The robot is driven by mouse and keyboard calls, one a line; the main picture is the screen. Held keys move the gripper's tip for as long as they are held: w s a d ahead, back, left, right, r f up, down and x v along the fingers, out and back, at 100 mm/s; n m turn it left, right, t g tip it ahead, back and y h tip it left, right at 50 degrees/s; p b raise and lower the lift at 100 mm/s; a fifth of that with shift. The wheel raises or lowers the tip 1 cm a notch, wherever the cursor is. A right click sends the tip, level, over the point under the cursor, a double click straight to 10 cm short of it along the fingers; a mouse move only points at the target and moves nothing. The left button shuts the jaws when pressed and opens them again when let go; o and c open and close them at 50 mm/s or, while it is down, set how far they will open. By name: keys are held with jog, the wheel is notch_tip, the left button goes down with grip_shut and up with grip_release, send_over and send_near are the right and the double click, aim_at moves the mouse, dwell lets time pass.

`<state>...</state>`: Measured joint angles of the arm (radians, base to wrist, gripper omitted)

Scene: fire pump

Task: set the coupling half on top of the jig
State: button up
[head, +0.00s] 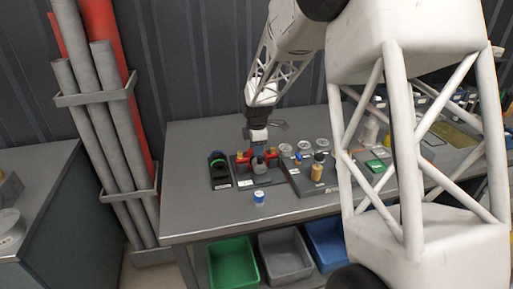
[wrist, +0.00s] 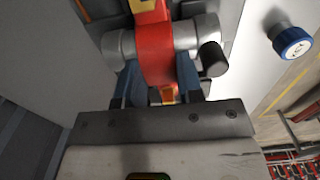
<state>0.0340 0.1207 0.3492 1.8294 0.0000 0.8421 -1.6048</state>
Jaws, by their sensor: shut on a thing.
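My gripper (head: 259,149) is low over the dark stand with red parts (head: 245,159) on the bench. In the wrist view, its blue fingers (wrist: 158,82) are shut around a red and grey part, which I take to be the coupling half (wrist: 153,52). A grey cylinder with a black end crosses this part. A grey block (head: 261,169) shows just below the gripper in the head view. I take the dark stand to be the jig; the fingers and red parts hide where the held part meets it, so contact cannot be told.
A blue and white can (head: 259,198) stands in front of the stand; it also shows in the wrist view (wrist: 291,41). A tray with clear round cups (head: 303,145) is at right. Bins (head: 233,262) sit below.

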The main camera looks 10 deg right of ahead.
jog(key=shift+f, duration=0.45)
dwell(0.9)
jog(key=o, duration=0.7)
jog(key=shift+c, duration=0.2)
jog(key=shift+r, duration=0.25)
jog(key=shift+r, duration=0.7)
jog(key=shift+r, duration=0.8)
jog(key=o, duration=0.8)
